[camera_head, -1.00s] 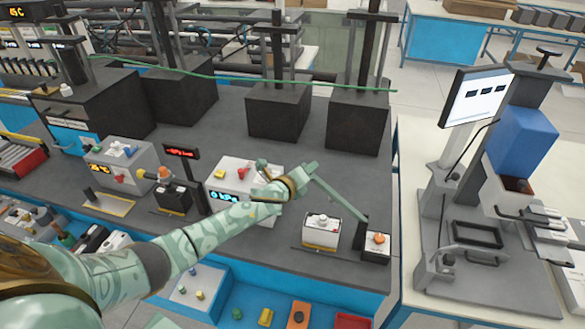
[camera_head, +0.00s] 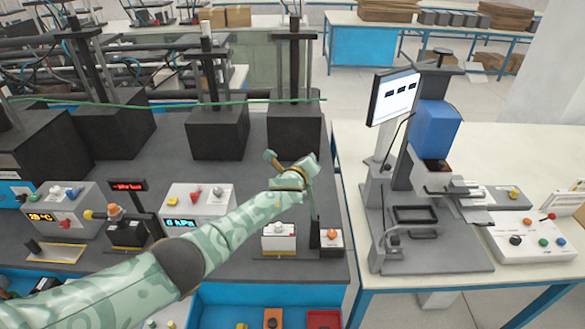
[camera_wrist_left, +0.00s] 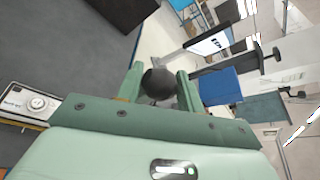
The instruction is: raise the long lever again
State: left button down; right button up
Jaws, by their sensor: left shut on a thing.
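The long lever (camera_head: 314,207) rises nearly upright from the left side of a small dark box with an orange button (camera_head: 331,238), at the right end of the dark bench. My left gripper (camera_head: 311,168) is at the lever's top end, and its fingers hide that end in the head view. In the left wrist view, the lever's dark round knob (camera_wrist_left: 159,84) sits between the two green fingers of the left gripper (camera_wrist_left: 160,78), which is shut on it. My right gripper is in neither view.
A white box with a round knob (camera_head: 279,236) stands left of the lever's box. Black blocks with posts (camera_head: 294,130) stand behind. A cream table with a press and monitor (camera_head: 393,98) is to the right, across a narrow gap.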

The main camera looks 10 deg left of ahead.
pick_arm(q)
jog(key=shift+d, duration=0.3)
jog(key=c, duration=1)
grip_release()
jog(key=shift+d, duration=0.2)
jog(key=shift+a, duration=0.1)
jog(key=shift+s+a+r+p, duration=0.1)
jog(key=shift+s+r+p, duration=0.1)
jog(key=shift+s+p, duration=0.15)
jog(key=p+v, duration=0.3)
jog(key=v, duration=1.2)
jog(key=shift+s, duration=0.25)
